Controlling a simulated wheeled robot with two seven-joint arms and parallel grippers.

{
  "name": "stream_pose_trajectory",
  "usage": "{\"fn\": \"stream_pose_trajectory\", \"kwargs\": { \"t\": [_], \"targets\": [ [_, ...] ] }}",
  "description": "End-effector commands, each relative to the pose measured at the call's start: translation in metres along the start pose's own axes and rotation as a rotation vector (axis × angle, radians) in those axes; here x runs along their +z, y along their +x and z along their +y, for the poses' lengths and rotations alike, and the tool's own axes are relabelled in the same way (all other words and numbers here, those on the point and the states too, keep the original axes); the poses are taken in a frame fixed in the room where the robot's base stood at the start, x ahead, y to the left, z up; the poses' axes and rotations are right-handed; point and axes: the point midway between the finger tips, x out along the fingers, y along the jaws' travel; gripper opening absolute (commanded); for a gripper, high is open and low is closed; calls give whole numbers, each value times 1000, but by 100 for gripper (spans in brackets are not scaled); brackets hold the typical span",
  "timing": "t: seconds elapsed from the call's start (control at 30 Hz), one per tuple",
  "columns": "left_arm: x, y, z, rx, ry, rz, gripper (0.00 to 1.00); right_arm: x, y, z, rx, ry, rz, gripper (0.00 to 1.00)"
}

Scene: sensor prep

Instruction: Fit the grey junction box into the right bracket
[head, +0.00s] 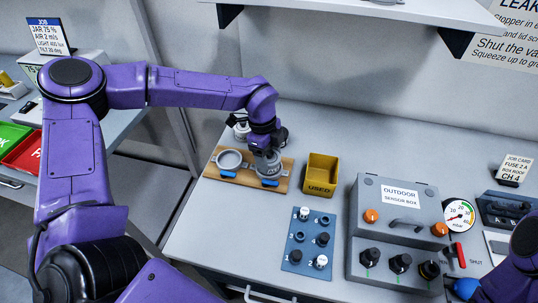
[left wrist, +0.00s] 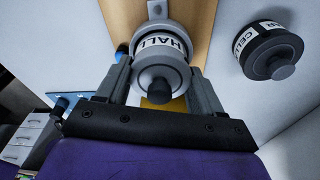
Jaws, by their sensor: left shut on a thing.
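The grey junction box (left wrist: 160,52), a round body with a white label reading "HALL" and a dark knob, is between the fingers of my left gripper (left wrist: 160,88) in the left wrist view. In the head view my left gripper (head: 267,150) points down over the right side of the wooden board (head: 212,172). The grey box (head: 268,168) shows below it, at the right bracket, which it and the gripper mostly hide. I cannot tell whether it is fully seated.
A dark round part labelled "CELL" (left wrist: 271,50) stands by the board. A yellow "USED" bin (head: 322,175) is close to the board's right. A blue plate of small parts (head: 309,240) and a grey outdoor sensor box (head: 400,220) stand further right. The shelf (head: 350,8) overhangs behind.

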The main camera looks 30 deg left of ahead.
Motion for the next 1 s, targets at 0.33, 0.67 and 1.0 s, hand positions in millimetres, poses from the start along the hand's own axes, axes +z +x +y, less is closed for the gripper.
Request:
{"fn": "stream_pose_trajectory", "kwargs": {
  "t": [0.33,0.67,1.0],
  "targets": [
    [1,4,0,0,0,0,45,1,4,0,0,0,0,43],
    [1,7,0,-1,0,0,45,2,6,0,0,0,0,43],
    [1,7,0,0,0,0,96,2,5,0,0,0,0,43]
  ]
}}
